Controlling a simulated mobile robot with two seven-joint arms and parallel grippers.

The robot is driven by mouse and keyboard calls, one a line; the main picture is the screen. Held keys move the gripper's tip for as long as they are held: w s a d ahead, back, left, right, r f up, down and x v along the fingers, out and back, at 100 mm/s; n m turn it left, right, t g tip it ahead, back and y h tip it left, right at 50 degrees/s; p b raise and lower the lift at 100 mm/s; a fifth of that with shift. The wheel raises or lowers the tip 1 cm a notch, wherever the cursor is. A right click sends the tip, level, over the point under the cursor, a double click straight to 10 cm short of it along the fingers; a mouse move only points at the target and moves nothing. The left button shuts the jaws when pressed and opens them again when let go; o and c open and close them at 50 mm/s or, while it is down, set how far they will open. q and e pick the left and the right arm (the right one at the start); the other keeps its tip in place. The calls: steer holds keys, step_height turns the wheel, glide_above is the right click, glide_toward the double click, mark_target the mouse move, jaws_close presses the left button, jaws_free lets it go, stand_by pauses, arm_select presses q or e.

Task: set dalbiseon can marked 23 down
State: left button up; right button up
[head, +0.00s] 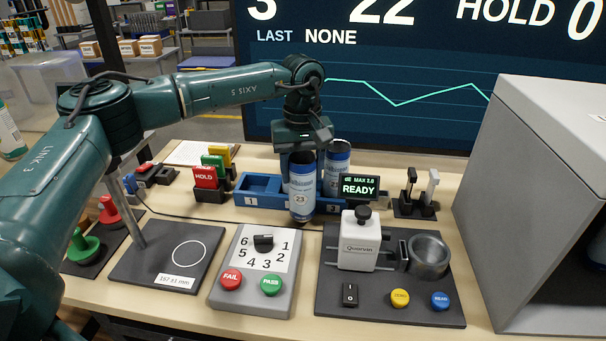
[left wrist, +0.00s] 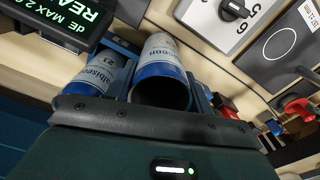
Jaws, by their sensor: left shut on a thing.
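My left gripper (head: 303,152) is shut on a blue-and-white can marked 23 (head: 303,198), gripping it near its dark upper end. The can is roughly upright at the front of the blue rack (head: 262,202) and hides part of it; I cannot tell whether its base touches anything. In the left wrist view the held can (left wrist: 160,52) sits between the fingers. A second similar can (head: 338,160) stands in the rack behind and to the right; it also shows in the left wrist view (left wrist: 98,75). My right gripper is not in view.
A circle-marked pad (head: 135,262) lies at left. A dial box (head: 252,268) with red and green buttons is in front. A gauge station (head: 360,243) with a READY display (head: 359,187) stands at right. A large grey box (head: 540,180) bounds the right side.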

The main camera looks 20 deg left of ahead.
arm_select(q)
steer(key=shift+f, duration=0.95)
steer(key=o, duration=0.7)
steer(key=shift+f, duration=0.15)
steer(key=o, duration=0.5)
steer(key=shift+c, duration=0.2)
